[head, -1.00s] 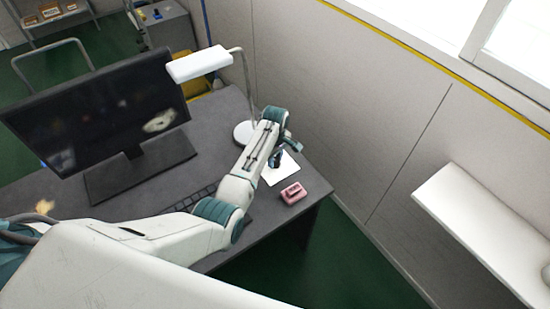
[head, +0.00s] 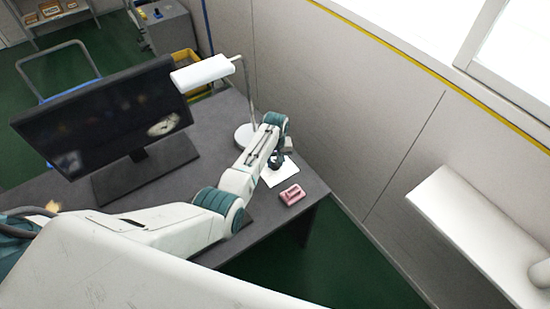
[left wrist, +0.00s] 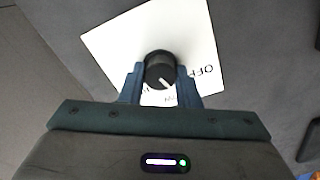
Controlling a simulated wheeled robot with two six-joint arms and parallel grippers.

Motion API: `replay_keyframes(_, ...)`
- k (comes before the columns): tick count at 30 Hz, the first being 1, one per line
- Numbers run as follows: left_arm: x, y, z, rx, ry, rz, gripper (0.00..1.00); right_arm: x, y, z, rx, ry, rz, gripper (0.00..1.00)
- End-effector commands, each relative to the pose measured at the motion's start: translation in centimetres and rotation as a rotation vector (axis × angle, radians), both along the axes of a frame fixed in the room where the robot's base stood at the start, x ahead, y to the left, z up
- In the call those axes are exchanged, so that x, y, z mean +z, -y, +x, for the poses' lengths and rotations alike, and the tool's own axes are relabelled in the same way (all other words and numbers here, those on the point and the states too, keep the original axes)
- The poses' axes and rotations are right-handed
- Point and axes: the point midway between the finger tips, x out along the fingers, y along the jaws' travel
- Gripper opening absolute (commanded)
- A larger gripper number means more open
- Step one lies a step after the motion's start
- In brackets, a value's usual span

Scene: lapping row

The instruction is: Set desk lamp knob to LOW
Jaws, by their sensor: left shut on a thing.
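The desk lamp has a white head (head: 200,72) on a thin curved stem and a round white base (head: 244,136) on the dark desk. Near the base lies a white plate (head: 273,180), also in the left wrist view (left wrist: 120,45). A black round knob (left wrist: 158,68) stands on the plate. My left gripper (left wrist: 161,78) is shut on the knob, one finger on each side. The knob's white mark points down and slightly right. "OFF" is printed to the right; lettering below the knob is partly hidden by the gripper. In the head view my left gripper (head: 276,160) reaches the plate. My right gripper is not visible.
A pink object (head: 292,194) lies on the desk (head: 215,125) close to the plate, near the desk's right edge. A monitor (head: 100,115) stands left of the lamp. The wall (head: 350,130) is just beyond the desk.

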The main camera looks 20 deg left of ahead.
Motion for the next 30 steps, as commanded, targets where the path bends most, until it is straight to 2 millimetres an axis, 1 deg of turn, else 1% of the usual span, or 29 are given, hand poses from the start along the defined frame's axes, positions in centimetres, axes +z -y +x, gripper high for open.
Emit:
replay_keyframes(1,0.3,0.0,0.1,-0.038,0.0,-0.001,0.07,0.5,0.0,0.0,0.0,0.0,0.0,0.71)
replay_keyframes(6,0.3,0.0,0.1,-0.168,0.001,-0.001,0.07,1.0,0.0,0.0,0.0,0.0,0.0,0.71)
replay_keyframes(13,0.2,0.0,0.1,-0.293,0.002,-0.001,0.07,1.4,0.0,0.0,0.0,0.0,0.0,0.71)
replay_keyframes(21,0.2,0.0,0.1,-0.36,0.002,-0.001,0.07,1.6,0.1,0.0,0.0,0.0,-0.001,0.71)
replay_keyframes(30,0.1,0.0,0.1,-0.37,0.003,0.0,0.07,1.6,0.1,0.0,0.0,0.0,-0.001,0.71)
